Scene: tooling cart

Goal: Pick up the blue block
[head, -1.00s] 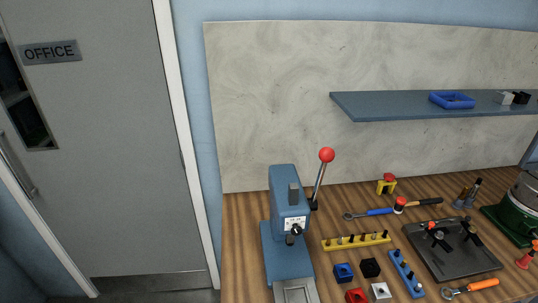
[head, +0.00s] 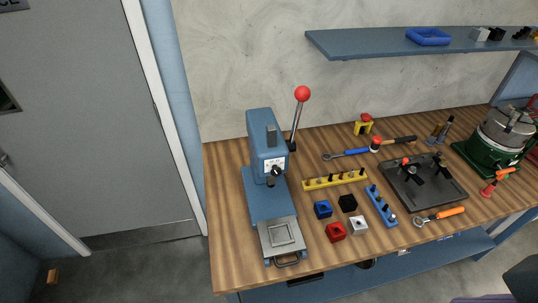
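The blue block (head: 323,209) is a small blue cube with a dark mark on top. It sits on the wooden bench (head: 236,247), just right of the blue press and left of a black block (head: 347,202). A red block (head: 335,231) is in front of it. Neither of my grippers is in the head view.
A blue lever press (head: 268,190) with a red knob stands to the left. A white block (head: 358,225), a blue strip (head: 381,206) and a yellow strip (head: 335,180) with pegs lie close by. A dark plate (head: 424,190) is farther right. A shelf (head: 380,43) hangs above.

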